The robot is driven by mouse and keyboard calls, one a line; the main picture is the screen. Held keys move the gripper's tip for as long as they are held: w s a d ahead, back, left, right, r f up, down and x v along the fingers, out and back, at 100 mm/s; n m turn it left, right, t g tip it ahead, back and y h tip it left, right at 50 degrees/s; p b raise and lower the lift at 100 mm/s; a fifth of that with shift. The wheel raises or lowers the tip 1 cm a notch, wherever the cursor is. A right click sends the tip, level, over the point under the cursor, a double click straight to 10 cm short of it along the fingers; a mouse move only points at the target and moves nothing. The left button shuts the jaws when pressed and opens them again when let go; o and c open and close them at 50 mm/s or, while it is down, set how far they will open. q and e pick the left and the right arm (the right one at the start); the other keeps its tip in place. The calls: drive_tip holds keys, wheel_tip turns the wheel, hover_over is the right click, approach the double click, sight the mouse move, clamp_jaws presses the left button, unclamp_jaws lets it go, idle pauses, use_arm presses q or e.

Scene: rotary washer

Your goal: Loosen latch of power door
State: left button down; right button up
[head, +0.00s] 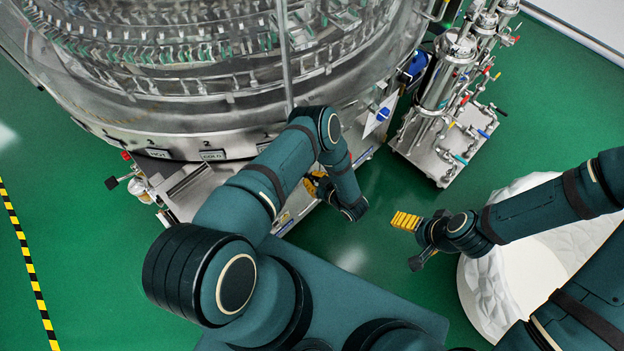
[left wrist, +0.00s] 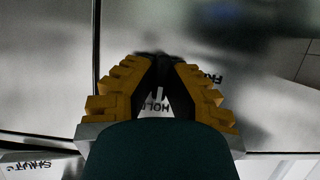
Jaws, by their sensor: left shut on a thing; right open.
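My left gripper (head: 316,186) is low at the front of the washer, partly hidden behind my own left arm. In the left wrist view, its yellow-padded fingers (left wrist: 162,62) converge on a small dark piece, which looks like the latch (left wrist: 150,54), against a grey metal panel. The fingers are shut on it, and they cover most of it, so its exact shape and turn cannot be told. The power door is the metal panel (left wrist: 55,60) around it. My right gripper (head: 412,243) is open and empty, above the green floor, away from the washer.
The round washer (head: 190,110) fills the upper left. A steel filter stand (head: 440,95) with several coloured valves is at upper right. A white textured tub (head: 490,285) stands below my right arm. Green floor (head: 390,200) is clear between washer and tub.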

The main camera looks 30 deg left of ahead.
use_arm(q)
drive_tip(key=n+t+p, duration=0.1)
drive_tip(key=n, duration=0.1)
drive_tip(key=shift+s+n+t+h, duration=0.1)
drive_tip(key=shift+n+t+h, duration=0.2)
drive_tip(key=shift+t, duration=0.1)
drive_tip(key=shift+s+f+n+t+p, duration=0.1)
drive_tip(key=shift+n+t+p, duration=0.25)
drive_tip(key=shift+n+t, duration=0.65)
drive_tip(key=n+t, duration=0.1)
drive_tip(key=n, duration=0.2)
drive_tip(key=shift+a+f+n+t, duration=0.1)
drive_tip(key=shift+n+t, duration=0.3)
drive_tip(key=n+t, duration=0.1)
drive_tip(key=n, duration=0.3)
drive_tip(key=shift+t+y, duration=0.4)
drive_tip(key=c, duration=1)
unclamp_jaws()
